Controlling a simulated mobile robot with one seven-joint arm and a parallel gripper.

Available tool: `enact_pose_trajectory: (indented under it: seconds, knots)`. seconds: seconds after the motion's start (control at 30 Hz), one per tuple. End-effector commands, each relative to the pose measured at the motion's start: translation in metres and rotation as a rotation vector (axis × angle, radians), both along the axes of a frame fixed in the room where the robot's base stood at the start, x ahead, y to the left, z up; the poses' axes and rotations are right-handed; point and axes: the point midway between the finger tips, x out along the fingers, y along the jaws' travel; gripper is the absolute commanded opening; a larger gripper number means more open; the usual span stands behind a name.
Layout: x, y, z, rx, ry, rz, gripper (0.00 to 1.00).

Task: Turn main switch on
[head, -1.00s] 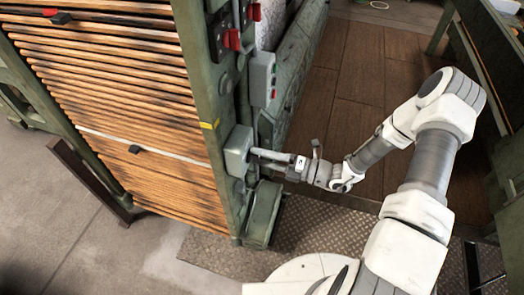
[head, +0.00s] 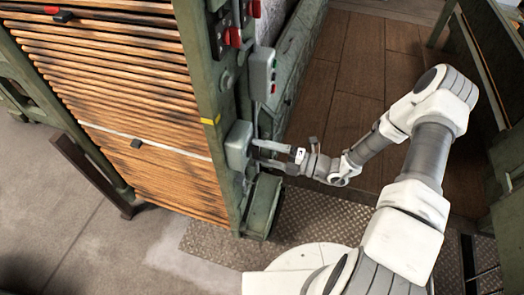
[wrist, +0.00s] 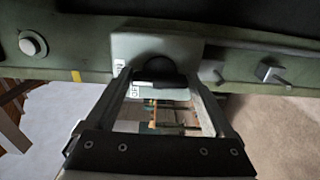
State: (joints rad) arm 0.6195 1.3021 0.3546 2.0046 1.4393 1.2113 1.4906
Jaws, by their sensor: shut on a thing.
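The main switch is a grey-green box (head: 238,146) on the side of the green machine post in the head view. In the wrist view its box (wrist: 185,45) carries a dark rounded knob (wrist: 155,70), with a white OFF label (wrist: 136,90) beside it. My gripper (head: 259,154) reaches the box from the right. In the wrist view my gripper (wrist: 155,80) has its two fingers on either side of the knob, shut on it. The fingers hide part of the knob, and its exact turn position is hard to tell.
A grey button box (head: 262,72) and red switches (head: 235,37) are on the machine above. Wooden slats (head: 130,120) fill the machine's face at left. A green ledge (head: 262,205) juts out below the switch. Brown floor (head: 340,70) is open behind my arm.

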Motion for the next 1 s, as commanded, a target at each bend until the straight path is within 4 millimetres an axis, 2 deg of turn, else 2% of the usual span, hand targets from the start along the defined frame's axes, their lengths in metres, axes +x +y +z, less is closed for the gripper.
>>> enact_pose_trajectory:
  seconds: [0.03, 0.07, 0.13, 0.4, 0.57, 1.0]
  knots:
    - [0.0, 0.0, 0.0, 0.001, 0.005, -0.002, 0.32]
    - [0.0, 0.0, 0.0, 0.001, 0.005, -0.002, 0.89]
    - [0.0, 0.0, 0.0, 0.001, 0.005, -0.002, 1.0]
    - [0.0, -0.002, 0.0, 0.001, 0.002, -0.002, 1.0]
    - [-0.005, -0.018, -0.001, -0.001, 0.001, -0.004, 1.0]
    - [-0.041, -0.116, -0.001, -0.002, 0.003, -0.006, 1.0]
